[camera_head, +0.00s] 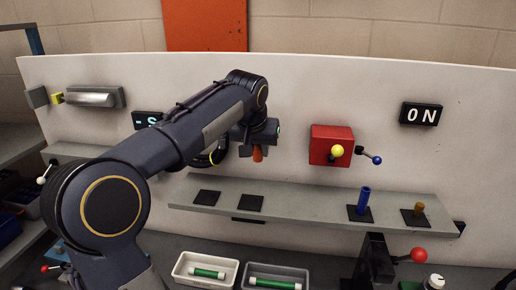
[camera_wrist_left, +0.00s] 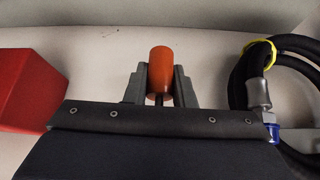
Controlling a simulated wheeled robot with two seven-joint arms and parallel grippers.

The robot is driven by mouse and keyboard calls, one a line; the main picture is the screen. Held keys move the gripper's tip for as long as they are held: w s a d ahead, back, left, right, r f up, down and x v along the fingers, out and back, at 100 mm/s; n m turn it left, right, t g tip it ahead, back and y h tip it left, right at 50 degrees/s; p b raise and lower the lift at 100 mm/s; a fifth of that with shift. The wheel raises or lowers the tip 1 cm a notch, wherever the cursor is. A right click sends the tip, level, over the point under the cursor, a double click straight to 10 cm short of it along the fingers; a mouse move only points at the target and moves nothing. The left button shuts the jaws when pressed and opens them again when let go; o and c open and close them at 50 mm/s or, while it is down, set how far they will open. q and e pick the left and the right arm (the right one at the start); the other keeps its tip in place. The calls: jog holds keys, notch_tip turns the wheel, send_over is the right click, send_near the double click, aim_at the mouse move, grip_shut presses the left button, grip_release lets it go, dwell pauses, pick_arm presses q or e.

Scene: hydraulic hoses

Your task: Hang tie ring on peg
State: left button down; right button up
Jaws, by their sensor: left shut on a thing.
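My left gripper (camera_head: 258,148) is in front of the white panel, above the grey shelf. It is shut on an orange cylinder (camera_wrist_left: 160,72), which has a thin dark stem between the fingers; its orange end (camera_head: 257,154) also shows in the head view. A coiled black hose (camera_wrist_left: 240,80) with a yellow tie ring (camera_wrist_left: 262,45) around it is at the right in the wrist view, apart from the fingers. It has a metal fitting with a blue end. In the head view the yellow ring (camera_head: 217,155) is partly hidden behind my arm. I cannot make out the peg.
A red box (camera_head: 325,140) with yellow and blue knobs is right of the gripper. The shelf (camera_head: 300,202) carries a blue post (camera_head: 364,201) and a brown peg-like piece (camera_head: 419,209) on black pads; two pads are bare. Two trays (camera_head: 180,270) with green cylinders are below.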

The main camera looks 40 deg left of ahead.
pick_arm(q)
jog(key=c, duration=1.1)
grip_release()
jog(key=shift+c, duration=0.2)
jog(key=v, duration=0.7)
jog(key=shift+s+r, duration=0.15)
jog(key=shift+r, duration=0.2)
jog(key=shift+d, duration=0.1)
